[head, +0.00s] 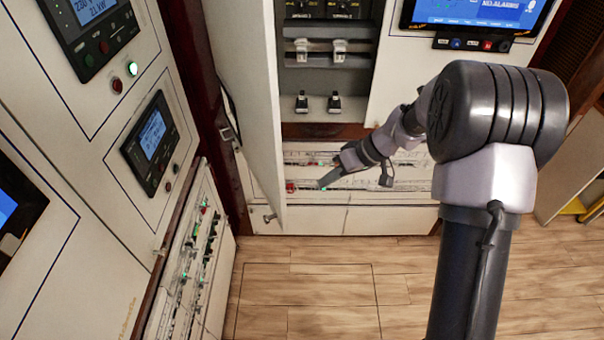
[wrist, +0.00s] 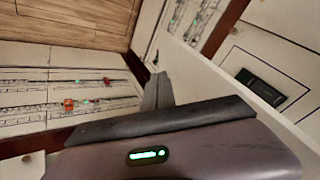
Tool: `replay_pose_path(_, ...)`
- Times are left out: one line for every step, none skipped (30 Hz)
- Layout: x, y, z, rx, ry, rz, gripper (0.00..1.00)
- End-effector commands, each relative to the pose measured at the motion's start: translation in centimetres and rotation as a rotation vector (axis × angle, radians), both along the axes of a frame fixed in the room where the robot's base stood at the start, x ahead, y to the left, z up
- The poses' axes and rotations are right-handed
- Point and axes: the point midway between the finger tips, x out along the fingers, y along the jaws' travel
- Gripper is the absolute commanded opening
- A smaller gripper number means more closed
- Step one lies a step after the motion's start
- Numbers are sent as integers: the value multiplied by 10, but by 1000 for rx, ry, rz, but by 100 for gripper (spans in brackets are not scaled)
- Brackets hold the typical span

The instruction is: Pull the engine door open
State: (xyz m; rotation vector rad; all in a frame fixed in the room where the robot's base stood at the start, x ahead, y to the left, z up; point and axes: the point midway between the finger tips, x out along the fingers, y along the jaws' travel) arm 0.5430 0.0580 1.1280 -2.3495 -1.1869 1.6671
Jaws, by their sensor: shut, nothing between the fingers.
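The engine door (head: 246,90) is a tall white panel in the head view. It stands swung out from the cabinet, hinged on its left side, with the interior showing to its right. My gripper (head: 325,182) is shut and empty, in front of the lower cabinet and just right of the door's free edge. In the wrist view my gripper (wrist: 160,92) is close to the white door (wrist: 225,90); I cannot tell whether they touch.
The open cabinet holds breakers (head: 320,50) above a lower panel with small indicators (head: 290,187). A left cabinet with a screen (head: 150,140) stands near the door's hinge side. The wooden floor (head: 310,290) in front is clear.

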Motion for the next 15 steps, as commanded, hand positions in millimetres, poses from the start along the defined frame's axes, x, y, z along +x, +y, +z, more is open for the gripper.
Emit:
replay_pose_path(0,4,-6,1,1,2,0)
replay_pose_path(1,7,-11,0,1,1,0)
replay_pose_path(1,11,-17,0,3,2,0)
replay_pose_path(2,15,-23,-1,4,3,0)
replay_pose_path(3,19,-28,-1,3,2,0)
replay_pose_path(4,24,-35,0,4,2,0)
replay_pose_path(5,28,-41,-1,4,1,0)
replay_pose_path(6,32,-46,-1,3,2,0)
replay_pose_path(7,37,-53,-1,4,0,0)
replay_pose_path(8,41,-58,-1,4,1,0)
replay_pose_path(9,45,-63,-1,4,1,0)
replay_pose_path(10,50,-70,-2,3,1,0)
replay_pose_path(11,54,-75,-2,3,0,0)
replay_pose_path(12,57,-79,-1,3,1,0)
replay_pose_path(9,64,-78,-2,2,2,0)
